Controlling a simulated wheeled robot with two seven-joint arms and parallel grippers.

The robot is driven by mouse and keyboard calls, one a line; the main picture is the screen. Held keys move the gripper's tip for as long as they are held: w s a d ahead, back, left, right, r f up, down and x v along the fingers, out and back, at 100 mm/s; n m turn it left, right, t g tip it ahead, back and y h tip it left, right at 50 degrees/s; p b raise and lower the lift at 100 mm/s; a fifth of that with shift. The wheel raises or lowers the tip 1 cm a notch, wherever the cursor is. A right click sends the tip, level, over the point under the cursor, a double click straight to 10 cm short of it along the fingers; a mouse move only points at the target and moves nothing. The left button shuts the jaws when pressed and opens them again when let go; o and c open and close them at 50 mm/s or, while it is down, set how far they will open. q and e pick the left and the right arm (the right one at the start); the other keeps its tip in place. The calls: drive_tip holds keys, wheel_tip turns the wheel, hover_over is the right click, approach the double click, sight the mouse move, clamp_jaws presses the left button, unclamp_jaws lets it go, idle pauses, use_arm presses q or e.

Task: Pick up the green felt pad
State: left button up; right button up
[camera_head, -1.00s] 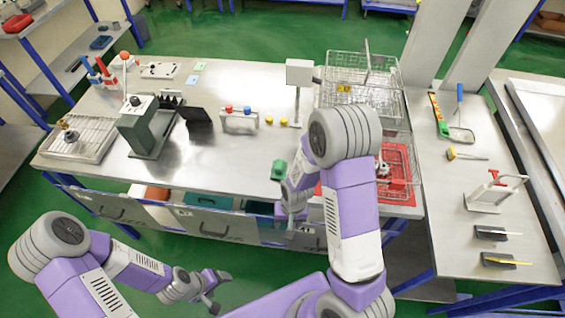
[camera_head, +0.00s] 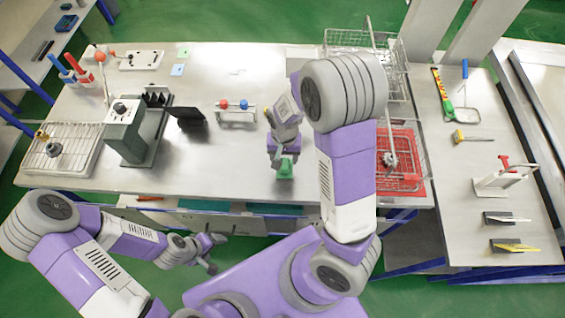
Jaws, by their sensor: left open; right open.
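A small green piece (camera_head: 285,171), which I take for the green felt pad, is on the metal table near its front edge, in the middle of the head view. It looks thick, and its upper part is partly hidden by my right gripper. My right gripper (camera_head: 278,158) is open, pointing down right at the green piece. I cannot tell whether the fingers touch it or stand around it. My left gripper (camera_head: 213,253) is open and empty, low in front of the table. A flat pale green square (camera_head: 183,51) lies at the table's back.
A pale blue square (camera_head: 177,69) lies by the green one. A rack with red and blue knobs (camera_head: 236,113) stands behind my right gripper. A red tray (camera_head: 408,146) with a wire basket is to the right, a dark green press (camera_head: 126,130) to the left.

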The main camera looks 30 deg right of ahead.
sight(285, 163)
drive_tip(key=f, duration=0.5)
drive_tip(key=shift+d+b, duration=0.2)
drive_tip(key=shift+b, duration=0.15)
drive_tip(key=c, duration=1.1)
